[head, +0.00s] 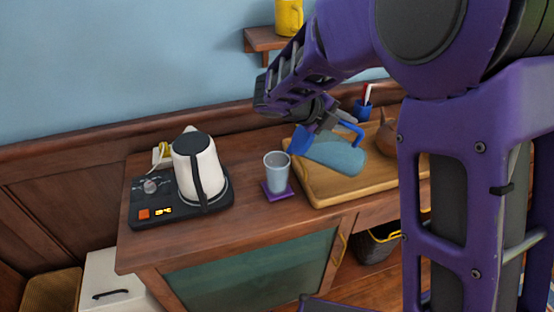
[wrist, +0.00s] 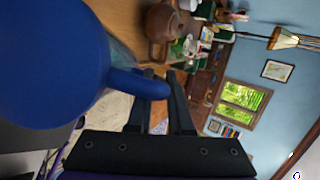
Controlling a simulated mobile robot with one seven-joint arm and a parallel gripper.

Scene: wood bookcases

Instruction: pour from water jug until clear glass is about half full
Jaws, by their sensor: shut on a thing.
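The water jug (head: 338,155) has a pale blue see-through body with a deeper blue lid and handle. It is tilted over, its blue lid end toward the left, above the wooden board. My gripper (head: 330,122) is shut on its blue handle, which also shows between the fingers in the wrist view (wrist: 142,84). The jug's big blue lid (wrist: 45,65) fills the left of that view. The clear glass (head: 277,170) stands upright on a purple coaster (head: 266,193), left of the jug and apart from it. I cannot tell its water level, and no stream shows.
A white kettle (head: 208,165) stands on a black base left of the glass. A wooden board (head: 320,193) lies under the jug, with a brown teapot (head: 387,138) on its far right. A blue cup (head: 363,110) holds pens behind. A yellow mug (head: 288,18) sits on a wall shelf.

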